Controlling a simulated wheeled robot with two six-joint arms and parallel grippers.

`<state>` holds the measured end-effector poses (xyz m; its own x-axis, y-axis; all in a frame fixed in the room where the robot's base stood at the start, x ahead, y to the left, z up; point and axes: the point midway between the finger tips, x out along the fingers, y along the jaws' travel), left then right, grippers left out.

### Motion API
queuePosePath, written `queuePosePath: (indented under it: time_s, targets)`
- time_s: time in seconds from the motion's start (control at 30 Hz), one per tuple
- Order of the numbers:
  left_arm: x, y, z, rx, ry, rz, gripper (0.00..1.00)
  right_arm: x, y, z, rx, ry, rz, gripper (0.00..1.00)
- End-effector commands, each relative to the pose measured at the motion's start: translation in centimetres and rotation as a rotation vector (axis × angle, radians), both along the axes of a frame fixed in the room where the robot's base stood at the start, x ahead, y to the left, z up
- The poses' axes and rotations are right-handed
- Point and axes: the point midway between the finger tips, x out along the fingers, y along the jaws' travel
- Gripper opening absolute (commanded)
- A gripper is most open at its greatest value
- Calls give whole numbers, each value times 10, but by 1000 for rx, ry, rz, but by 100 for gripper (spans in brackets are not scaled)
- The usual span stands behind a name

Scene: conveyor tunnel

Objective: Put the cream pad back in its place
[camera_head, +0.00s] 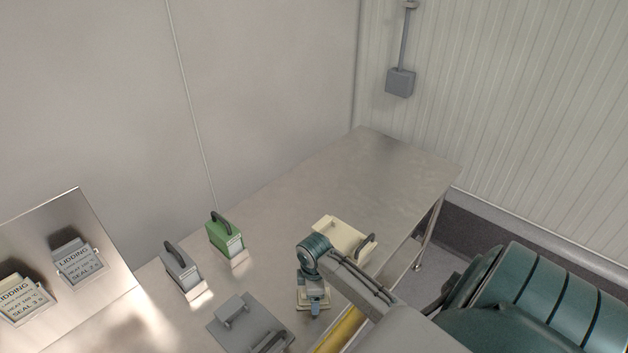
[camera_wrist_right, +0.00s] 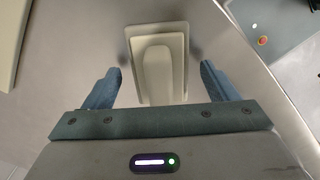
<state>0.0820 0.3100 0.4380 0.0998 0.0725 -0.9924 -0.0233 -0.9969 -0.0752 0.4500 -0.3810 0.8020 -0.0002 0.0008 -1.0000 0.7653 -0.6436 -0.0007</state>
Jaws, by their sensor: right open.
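The cream pad (camera_wrist_right: 157,65) lies on the steel table. In the right wrist view it is a pale rectangular base with a long rounded part on top, ahead of and between my fingertips. In the head view it shows as a small cream edge (camera_head: 304,304) under my right gripper (camera_head: 313,288), mostly hidden by it. My right gripper also shows in the right wrist view (camera_wrist_right: 162,72); its blue fingers are open and hold nothing. I cannot tell how far the fingertips are above the pad. My left gripper is out of view.
A larger cream plate with a dark handle (camera_head: 338,236) lies just behind my right gripper. A green block (camera_head: 226,239), a grey block (camera_head: 181,272) and a grey plate (camera_head: 232,333) stand to the left. A board (camera_head: 104,232) holds lettered cards. The far table end (camera_head: 390,165) is clear.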

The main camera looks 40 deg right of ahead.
Motion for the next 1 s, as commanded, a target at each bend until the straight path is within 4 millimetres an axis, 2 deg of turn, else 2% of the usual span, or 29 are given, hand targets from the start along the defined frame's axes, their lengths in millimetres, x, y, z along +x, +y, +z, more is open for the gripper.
queuePosePath:
  time_s: [0.17, 0.5, 0.6, 0.8, 1.0]
  targets:
    - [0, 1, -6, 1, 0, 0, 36, 1, -1, 17, -3, -5, 2, 80]
    - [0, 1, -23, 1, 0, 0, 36, 2, -1, 89, -2, -6, 2, 80]
    - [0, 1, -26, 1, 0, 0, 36, 1, -1, 104, -2, -4, 1, 80]
    - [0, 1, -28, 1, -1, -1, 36, 0, -1, 120, -1, -1, 0, 80]
    - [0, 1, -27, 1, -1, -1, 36, 0, 0, 122, 0, 0, 0, 80]
